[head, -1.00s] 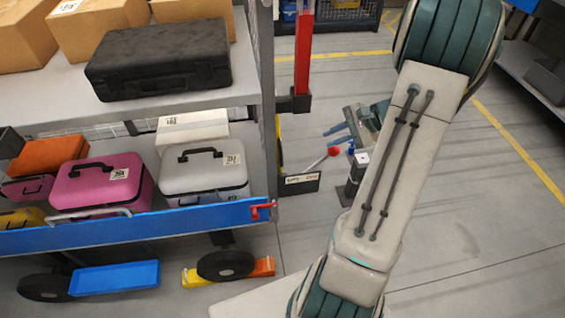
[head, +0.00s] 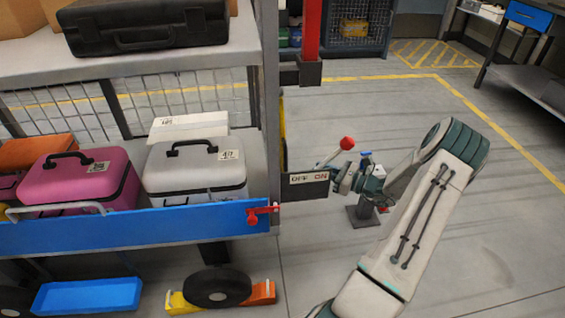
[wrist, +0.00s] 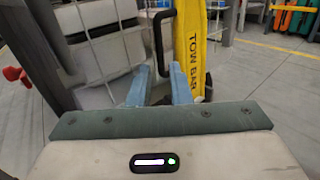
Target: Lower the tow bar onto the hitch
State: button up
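The tow bar (wrist: 193,45) is a yellow upright bar with "TOW BAR" lettering in the wrist view. In the head view only a thin yellow strip (head: 283,118) shows beside the cart's corner post. A black handle (wrist: 162,38) stands at the bar's left in the wrist view, just ahead of my fingers. My gripper (wrist: 158,72) is open, its two blue fingers apart with the handle's lower end in line with the gap. In the head view my gripper (head: 342,179) is beside the OFF/ON plate. I cannot clearly identify the hitch.
The cart's OFF/ON plate (head: 308,186) and red-knobbed lever (head: 347,143) are close to my gripper. A dark post on a base (head: 360,215) stands behind my arm. An orange-yellow chock (head: 262,292) is at the cart's wheel (head: 218,287). Floor to the right is clear.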

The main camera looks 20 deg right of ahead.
aim_at(286, 168)
jog(key=shift+b+x, duration=1.9)
jog(key=shift+x, duration=4.8)
grip_shut()
